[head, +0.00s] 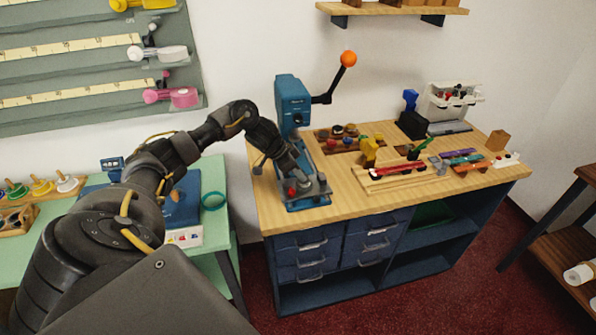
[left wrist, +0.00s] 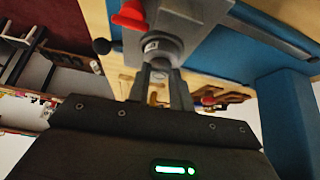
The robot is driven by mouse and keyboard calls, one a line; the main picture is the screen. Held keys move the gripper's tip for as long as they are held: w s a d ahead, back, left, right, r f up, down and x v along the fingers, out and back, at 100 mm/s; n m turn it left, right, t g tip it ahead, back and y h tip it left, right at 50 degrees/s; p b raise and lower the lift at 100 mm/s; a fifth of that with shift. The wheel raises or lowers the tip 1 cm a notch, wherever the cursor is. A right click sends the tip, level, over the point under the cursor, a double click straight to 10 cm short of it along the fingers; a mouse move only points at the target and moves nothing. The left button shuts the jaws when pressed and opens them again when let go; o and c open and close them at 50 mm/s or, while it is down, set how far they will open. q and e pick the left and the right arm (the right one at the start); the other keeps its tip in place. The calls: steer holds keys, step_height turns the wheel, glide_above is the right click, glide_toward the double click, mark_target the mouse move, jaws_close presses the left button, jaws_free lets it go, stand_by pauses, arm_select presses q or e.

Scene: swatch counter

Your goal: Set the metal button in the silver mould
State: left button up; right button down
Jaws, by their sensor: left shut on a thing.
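My left gripper (head: 300,178) reaches into the base of the blue press (head: 291,100) on the wooden bench. In the left wrist view the gripper's fingers (left wrist: 161,84) are close together, shut on a small pale metal piece (left wrist: 160,65), which seems to be the metal button. Their tips are at a round grey metal cup (left wrist: 158,48), likely the silver mould, on the press base. I cannot tell whether the button touches it. A red knob (left wrist: 129,16) sits beside the cup and also shows in the head view (head: 291,191). My right gripper is not in view.
The press lever with an orange ball (head: 348,58) sticks up to the right. A light wooden tray (head: 395,180) and coloured pieces lie further right. A green table (head: 218,235) stands at left.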

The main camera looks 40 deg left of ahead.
arm_select(q)
steer(key=shift+f, duration=0.25)
steer(key=o, duration=1)
steer(key=shift+r, duration=0.1)
steer(key=b+v, duration=0.1)
steer(key=v, duration=0.9)
steer(key=shift+s+a+r+b, duration=0.15)
steer(key=shift+r+b, duration=0.15)
steer(key=shift+b, duration=0.1)
